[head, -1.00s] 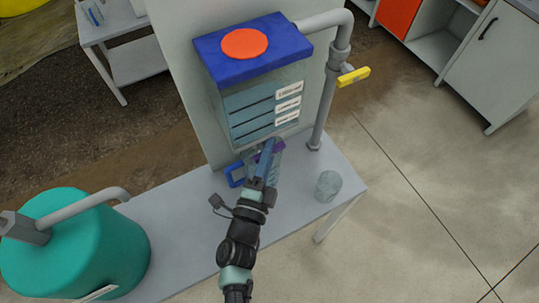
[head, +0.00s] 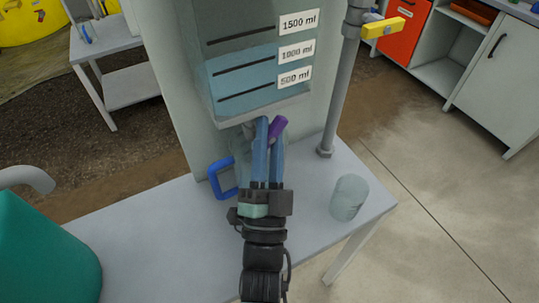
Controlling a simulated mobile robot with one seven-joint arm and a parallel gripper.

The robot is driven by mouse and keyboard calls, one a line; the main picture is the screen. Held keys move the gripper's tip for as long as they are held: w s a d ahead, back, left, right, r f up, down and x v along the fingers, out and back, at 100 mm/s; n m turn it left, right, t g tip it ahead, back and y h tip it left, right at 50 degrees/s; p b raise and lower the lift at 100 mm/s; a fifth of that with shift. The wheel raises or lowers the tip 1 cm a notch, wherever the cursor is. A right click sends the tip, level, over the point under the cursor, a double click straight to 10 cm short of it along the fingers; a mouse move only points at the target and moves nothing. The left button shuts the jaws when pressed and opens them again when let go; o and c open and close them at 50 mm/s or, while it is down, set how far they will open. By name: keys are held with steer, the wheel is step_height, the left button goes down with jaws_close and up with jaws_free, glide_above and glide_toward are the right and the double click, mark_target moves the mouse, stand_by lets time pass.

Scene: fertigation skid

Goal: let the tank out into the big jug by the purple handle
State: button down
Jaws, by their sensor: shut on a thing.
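The clear tank (head: 232,75) hangs on the panel with 1500, 1000 and 500 ml marks. Bluish liquid in it seems to stand between the 1500 and 1000 ml marks. Below it is the purple handle (head: 279,126) of the outlet valve. My gripper (head: 269,124) is shut on the purple handle, its blue fingers reaching up from below. The big jug with the blue handle (head: 221,181) stands on the bench under the outlet. My fingers hide much of its body, and I cannot tell how full it is.
A clear cup (head: 349,198) stands on the bench (head: 150,222) at right. A grey pipe (head: 346,95) with a yellow handle (head: 383,27) rises beside the tank. A teal tank (head: 40,255) is at lower left. Open floor lies to the right.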

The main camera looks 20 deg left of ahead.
steer(key=n+y+b, duration=0.1)
steer(key=n+y, duration=0.1)
steer(key=n, duration=0.1)
steer(key=shift+f+y+b, duration=0.35)
steer(key=shift+f+y, duration=0.05)
steer(key=n+y, duration=0.1)
steer(key=n, duration=0.1)
steer(key=n+g+y, duration=0.1)
steer(key=y, duration=0.1)
steer(key=shift+r+n+b, duration=0.2)
steer(key=shift+n+b, duration=0.1)
steer(key=shift+n, duration=0.1)
steer(key=shift+r+n+g+y+b, duration=0.1)
steer(key=shift+n+g+y, duration=0.95)
steer(key=shift+n, duration=0.5)
steer(key=shift+f+n+g+y+b, duration=0.15)
steer(key=shift+n+g+y, duration=0.75)
steer(key=shift+n+y, duration=0.5)
steer(key=shift+r+n+g+y+b, duration=0.15)
steer(key=shift+n+g+y, duration=0.85)
steer(key=shift+n, duration=0.65)
steer(key=shift+n+g+y, duration=0.35)
steer(key=shift+n, duration=0.25)
steer(key=c, duration=0.8)
jaws_free()
steer(key=shift+r, duration=0.1)
steer(key=shift+o, duration=0.2)
